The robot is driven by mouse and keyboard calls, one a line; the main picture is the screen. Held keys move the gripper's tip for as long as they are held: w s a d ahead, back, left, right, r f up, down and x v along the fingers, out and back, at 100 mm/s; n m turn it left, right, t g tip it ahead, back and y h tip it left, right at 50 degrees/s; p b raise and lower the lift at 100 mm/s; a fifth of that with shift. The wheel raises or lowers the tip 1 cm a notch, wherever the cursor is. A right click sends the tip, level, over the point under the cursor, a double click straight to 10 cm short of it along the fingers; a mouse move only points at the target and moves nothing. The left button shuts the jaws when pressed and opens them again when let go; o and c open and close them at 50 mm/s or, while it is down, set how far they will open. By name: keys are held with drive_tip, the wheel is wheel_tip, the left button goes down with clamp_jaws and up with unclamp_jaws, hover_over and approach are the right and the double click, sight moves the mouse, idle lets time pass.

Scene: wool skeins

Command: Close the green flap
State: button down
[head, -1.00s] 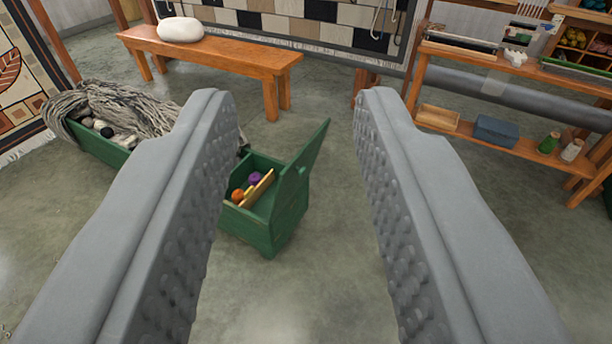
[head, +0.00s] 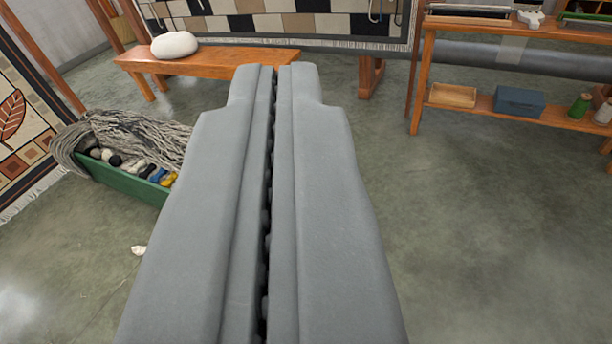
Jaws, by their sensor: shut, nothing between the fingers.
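My gripper (head: 276,72) is shut, with its two grey fingers pressed together and nothing between them. It fills the middle of the head view. I cannot tell the flap's present position.
A long green trough (head: 122,180) with grey yarn (head: 130,130) and skeins stands at left. A wooden bench (head: 205,65) carries a white bundle (head: 174,45). A wooden shelf (head: 480,105) stands at right. A small pale scrap (head: 138,250) lies on the floor. The floor at right is clear.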

drive_tip(key=w+d+f+m+t+y, duration=0.15)
drive_tip(key=w+f+m, duration=0.25)
drive_tip(key=w+f, duration=0.85)
drive_tip(key=w+d+f+m+g, duration=0.1)
drive_tip(key=w+d+f+m, duration=0.15)
drive_tip(key=w+f, duration=0.95)
drive_tip(key=w+d+f+m+t+y, duration=0.1)
drive_tip(key=w+f+m, duration=0.15)
drive_tip(key=f, duration=0.85)
drive_tip(key=w+d+f+m+y, duration=0.15)
drive_tip(key=f+m, duration=0.25)
drive_tip(key=f, duration=0.6)
drive_tip(key=w+f+m+t, duration=0.1)
drive_tip(key=w+f+m, duration=0.15)
drive_tip(key=f, duration=0.85)
drive_tip(key=a+x, duration=0.3)
drive_tip(key=x, duration=0.9)
drive_tip(key=shift+r+m, duration=0.2)
drive_tip(key=shift+m, duration=0.15)
drive_tip(key=shift+a+g, duration=0.15)
drive_tip(key=shift+g, duration=0.1)
